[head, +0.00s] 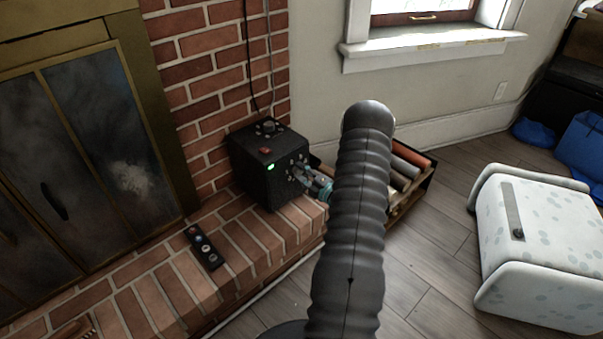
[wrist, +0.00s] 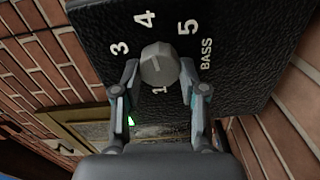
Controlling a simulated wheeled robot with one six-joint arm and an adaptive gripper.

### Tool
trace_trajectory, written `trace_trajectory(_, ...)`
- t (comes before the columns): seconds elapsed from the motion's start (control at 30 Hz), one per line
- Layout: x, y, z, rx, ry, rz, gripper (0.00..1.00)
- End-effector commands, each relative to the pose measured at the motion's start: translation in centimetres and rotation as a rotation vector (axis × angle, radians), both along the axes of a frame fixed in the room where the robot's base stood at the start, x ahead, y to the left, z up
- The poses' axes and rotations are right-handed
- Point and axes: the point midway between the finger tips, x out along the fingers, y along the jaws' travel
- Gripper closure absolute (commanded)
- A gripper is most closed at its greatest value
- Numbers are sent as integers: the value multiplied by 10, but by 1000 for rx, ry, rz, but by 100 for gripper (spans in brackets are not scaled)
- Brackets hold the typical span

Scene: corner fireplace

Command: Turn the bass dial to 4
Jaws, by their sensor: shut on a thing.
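The black speaker box (head: 252,180) stands on the brick hearth, with a lit green light. In the wrist view its textured black panel (wrist: 235,85) carries the word BASS and the white numbers 1, 3, 4 and 5 around a grey bass dial (wrist: 160,62). The 4 sits just above the dial in that view. I cannot clearly tell which number the dial's mark faces. My gripper (wrist: 159,82) has one finger on each side of the dial and is shut on it. In the head view my gripper (head: 306,181) is at the box's right face, partly hidden by my arm.
A dark remote (head: 204,247) lies on the brick hearth (head: 160,290) left of the box. Cables run up the brick wall behind the box. A crate with rolled items (head: 410,165) stands right of my arm. A white stool (head: 535,250) is on the wood floor farther right.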

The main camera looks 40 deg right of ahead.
Motion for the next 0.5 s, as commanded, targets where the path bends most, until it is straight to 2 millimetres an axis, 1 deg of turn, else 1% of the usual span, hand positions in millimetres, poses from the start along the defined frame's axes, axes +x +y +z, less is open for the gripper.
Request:
trace_trajectory(0.23, 1, -1, 0, -2, -1, -1, 93)
trace_trajectory(0.27, 1, -1, 0, -2, -1, -1, 55)
trace_trajectory(0.3, 1, -1, 0, -3, -1, -1, 45)
trace_trajectory(0.33, 1, -1, 0, -3, -1, -1, 38)
trace_trajectory(0.37, 0, -1, 0, -2, -1, -1, 33)
trace_trajectory(0.5, 0, 0, 0, -2, -1, -1, 33)
